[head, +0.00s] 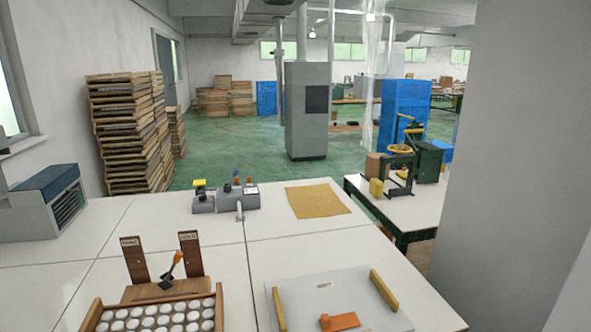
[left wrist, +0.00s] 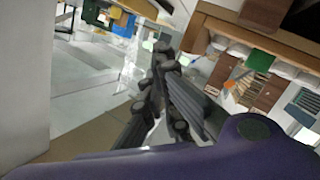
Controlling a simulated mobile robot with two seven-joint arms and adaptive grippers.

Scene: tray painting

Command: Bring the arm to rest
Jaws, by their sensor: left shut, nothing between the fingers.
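My left gripper (left wrist: 161,60) shows in the left wrist view, its dark grey fingers closed together with nothing between them. The purple part below it belongs to my arm. Nothing is visibly touching the fingers. Neither arm shows in the head view. My right gripper is in no view. In the head view, a wooden tray (head: 82,326) with several white round pieces stands at the bottom left of the table. An orange-handled tool (head: 176,262) leans in the wooden stand behind it.
The white table (head: 165,225) has clear room in its middle. A grey board (head: 300,290) with yellow side bars and an orange block (head: 340,321) lies at the front right. A tan sheet (head: 318,201) and small grey devices (head: 238,198) sit farther back. A grey pillar (head: 535,130) stands right.

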